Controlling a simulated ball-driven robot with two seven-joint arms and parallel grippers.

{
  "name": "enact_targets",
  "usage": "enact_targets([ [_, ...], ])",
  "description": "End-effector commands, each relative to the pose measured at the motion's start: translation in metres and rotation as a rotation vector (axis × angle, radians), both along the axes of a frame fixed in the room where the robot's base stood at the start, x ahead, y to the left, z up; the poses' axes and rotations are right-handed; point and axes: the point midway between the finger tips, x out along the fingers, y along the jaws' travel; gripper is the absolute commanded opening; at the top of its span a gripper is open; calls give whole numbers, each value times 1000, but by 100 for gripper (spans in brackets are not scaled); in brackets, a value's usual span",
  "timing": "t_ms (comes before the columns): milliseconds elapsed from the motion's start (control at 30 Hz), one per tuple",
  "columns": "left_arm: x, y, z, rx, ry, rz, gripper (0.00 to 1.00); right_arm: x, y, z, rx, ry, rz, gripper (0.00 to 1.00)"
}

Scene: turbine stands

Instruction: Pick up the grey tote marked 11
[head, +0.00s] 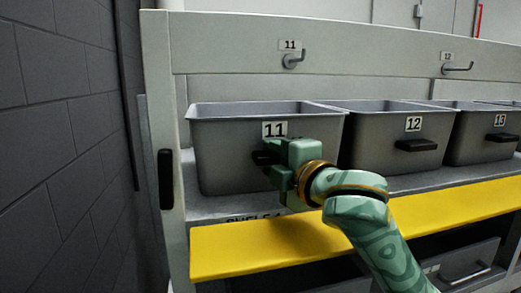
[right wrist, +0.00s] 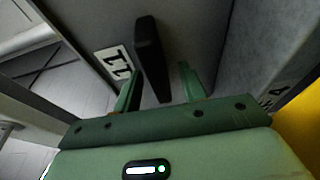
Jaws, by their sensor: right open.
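The grey tote marked 11 (head: 225,160) stands on the shelf at the left end of the row, its number label (head: 274,129) on its front. Its black handle (head: 261,157) is partly hidden behind my right gripper in the head view. My right gripper (head: 270,164) is at the tote's front, just below the label. In the right wrist view the open fingers (right wrist: 160,88) lie on either side of the black handle (right wrist: 149,55), with gaps visible. I cannot tell whether either finger touches it. The label (right wrist: 116,65) shows beside the handle. My left gripper is not in view.
Grey totes marked 12 (head: 375,155) and 13 (head: 478,150) stand close to the right. A yellow shelf edge (head: 450,203) runs below the totes. A rack post (head: 163,130) and a grey block wall (head: 60,140) are at the left. Hooks (head: 293,61) hang above.

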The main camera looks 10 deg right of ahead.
Motion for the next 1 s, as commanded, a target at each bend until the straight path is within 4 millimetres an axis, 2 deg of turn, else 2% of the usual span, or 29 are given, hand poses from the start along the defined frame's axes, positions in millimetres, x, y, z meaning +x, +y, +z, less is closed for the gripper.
enact_targets([
  [33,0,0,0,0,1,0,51,0,0,0,0,0,0,36],
  [167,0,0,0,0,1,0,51,0,0,0,0,0,0,0],
  [567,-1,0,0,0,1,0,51,-1,-1,4,0,-4,-2,0],
  [1000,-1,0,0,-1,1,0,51,-1,-1,37,1,-6,-2,0],
])
